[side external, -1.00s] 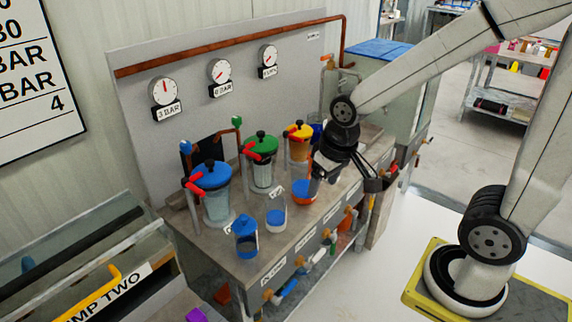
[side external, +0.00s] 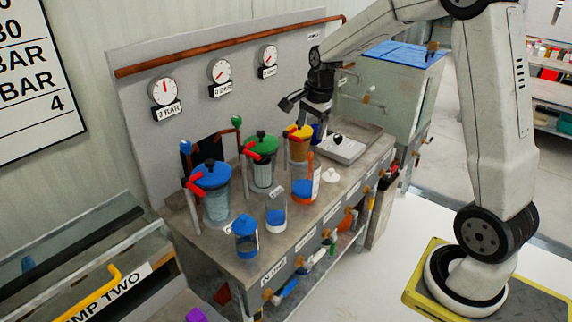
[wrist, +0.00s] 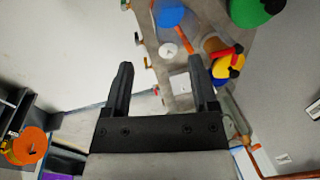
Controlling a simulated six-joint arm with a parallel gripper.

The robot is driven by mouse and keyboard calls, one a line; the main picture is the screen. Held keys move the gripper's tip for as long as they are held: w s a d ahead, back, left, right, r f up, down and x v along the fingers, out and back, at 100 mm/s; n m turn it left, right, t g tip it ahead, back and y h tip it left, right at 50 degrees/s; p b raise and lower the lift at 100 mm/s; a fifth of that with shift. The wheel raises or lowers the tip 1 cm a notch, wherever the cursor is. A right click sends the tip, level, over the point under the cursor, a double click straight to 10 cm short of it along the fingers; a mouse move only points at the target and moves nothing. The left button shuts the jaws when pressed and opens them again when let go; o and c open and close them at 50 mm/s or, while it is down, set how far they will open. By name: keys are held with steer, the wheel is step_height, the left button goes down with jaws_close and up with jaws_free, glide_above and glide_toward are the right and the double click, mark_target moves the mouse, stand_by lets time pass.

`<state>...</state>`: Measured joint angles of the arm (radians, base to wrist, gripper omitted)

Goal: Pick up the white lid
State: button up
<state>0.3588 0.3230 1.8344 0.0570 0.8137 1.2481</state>
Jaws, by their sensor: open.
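The white lid (side external: 331,175) is a small round disc with a raised knob, lying on the workbench to the right of the orange jar (side external: 304,188). In the wrist view the lid (wrist: 169,48) shows beyond my fingertips, between their lines and nearer the right finger. My gripper (wrist: 160,64) is open with nothing between its fingers. In the side view it is above the back of the bench, near the yellow-lidded jar (side external: 299,143), apart from the lid.
A white box with a black knob (side external: 341,149) sits behind the lid. Green-lidded (side external: 262,160) and blue-lidded (side external: 213,190) jars with red handles stand to the left. Two small blue containers (side external: 246,238) (side external: 276,211) stand near the front edge.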

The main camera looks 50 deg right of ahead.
steer(key=w+d+f+m, duration=0.1)
steer(key=w+d+m, duration=0.2)
steer(key=d+m, duration=0.7)
steer(key=m, duration=0.7)
glide_above(331, 169)
steer(key=s, duration=0.1)
step_height(331, 169, down, 19)
steer(key=shift+s+r, duration=0.1)
steer(key=shift+s, duration=0.05)
steer(key=shift+w+f, duration=0.2)
steer(key=shift+f, duration=1.1)
steer(key=shift+w+f, duration=0.2)
steer(key=shift+f, duration=1.1)
steer(key=shift+w+f, duration=0.15)
steer(key=shift+f, duration=1.15)
